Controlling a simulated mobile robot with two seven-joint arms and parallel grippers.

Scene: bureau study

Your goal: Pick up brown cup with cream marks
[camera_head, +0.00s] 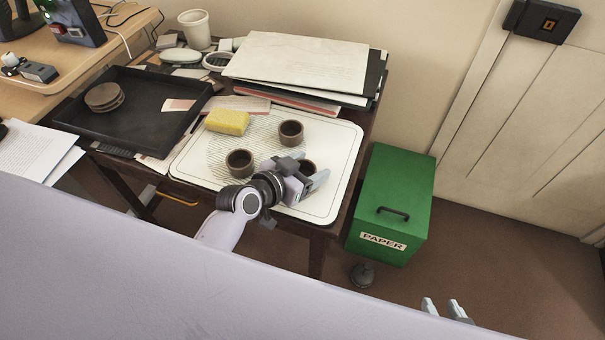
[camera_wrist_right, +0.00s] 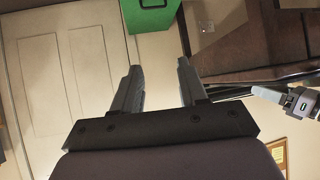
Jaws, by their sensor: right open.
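Several things stand on a white tray (camera_head: 340,150), among them three brown cups. One cup (camera_head: 291,133) is at the back, one cup (camera_head: 240,163) at the front left, and one cup (camera_head: 308,167) is partly hidden by my left gripper (camera_head: 308,170). Cream marks cannot be made out on any of them. The left gripper's fingers are beside the partly hidden cup; whether they touch it is unclear. My right gripper (camera_head: 445,308) is open and empty, low at the front right, away from the tray; its spread fingers show in the right wrist view (camera_wrist_right: 158,72).
A yellow sponge (camera_head: 227,122) lies on the tray. A stack of papers (camera_head: 297,62) lies behind it. A black tray (camera_head: 140,118) with brown coasters (camera_head: 104,97) is at left. A green paper bin (camera_head: 392,200) stands right of the table. Floor beyond it is clear.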

